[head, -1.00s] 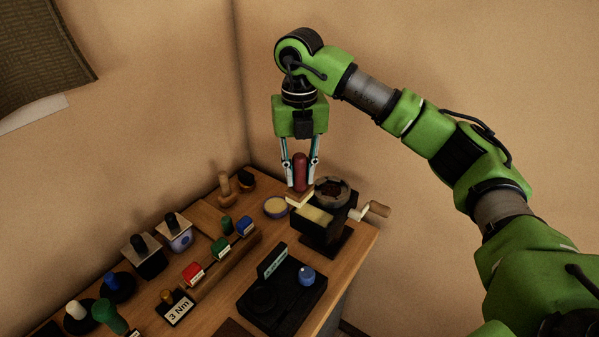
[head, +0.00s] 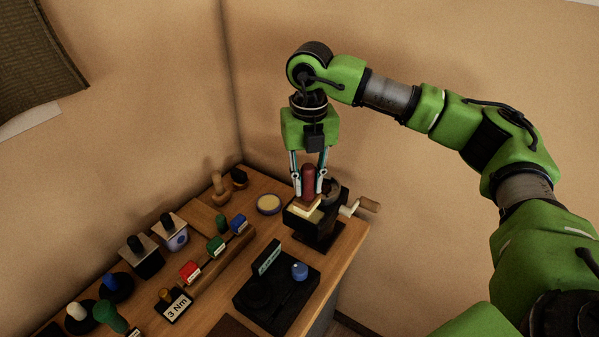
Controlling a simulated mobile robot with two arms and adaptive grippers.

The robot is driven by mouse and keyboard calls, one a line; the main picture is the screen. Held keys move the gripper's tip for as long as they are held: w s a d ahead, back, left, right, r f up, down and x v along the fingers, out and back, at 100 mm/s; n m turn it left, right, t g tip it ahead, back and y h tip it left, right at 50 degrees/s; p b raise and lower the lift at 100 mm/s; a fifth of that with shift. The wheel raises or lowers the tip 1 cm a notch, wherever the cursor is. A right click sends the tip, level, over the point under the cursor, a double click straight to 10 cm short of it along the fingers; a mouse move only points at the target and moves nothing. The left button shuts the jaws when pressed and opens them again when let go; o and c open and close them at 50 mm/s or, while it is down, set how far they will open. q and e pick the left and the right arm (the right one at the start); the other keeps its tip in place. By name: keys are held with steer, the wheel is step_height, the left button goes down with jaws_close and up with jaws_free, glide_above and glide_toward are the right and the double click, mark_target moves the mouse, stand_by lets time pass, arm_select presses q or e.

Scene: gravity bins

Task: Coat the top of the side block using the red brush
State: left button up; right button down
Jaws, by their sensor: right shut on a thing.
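My right gripper (head: 308,188) is shut on the upright red handle of the red brush (head: 308,177). The brush's pale, wide head (head: 307,202) points down over the pale yellow top of the block (head: 298,213) on the side of a black cranked device (head: 318,230). The head overlaps the far part of the block top; I cannot tell whether it touches. A round dish with pale yellow contents (head: 269,204) stands to the left of the device. My left gripper is not in view.
The device has a dark round bowl (head: 332,187), partly hidden behind my gripper, and a wooden-handled crank (head: 368,206) on the right. A black tray with a blue knob (head: 300,270) lies in front. Stamps and small coloured blocks (head: 216,245) stand to the left.

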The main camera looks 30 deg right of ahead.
mark_target(306, 200)
steer(key=shift+w+a+f, duration=0.15)
steer(key=shift+w, duration=0.1)
steer(key=shift+s+f+b, duration=0.15)
steer(key=shift+f+b, duration=0.55)
steer(key=shift+b, duration=0.25)
step_height(306, 200, down, 3)
steer(key=shift+f+b, duration=0.1)
steer(key=shift+b, duration=1.15)
steer(key=shift+f, duration=0.1)
steer(key=shift+f+b, duration=0.5)
steer(key=shift+b, duration=0.15)
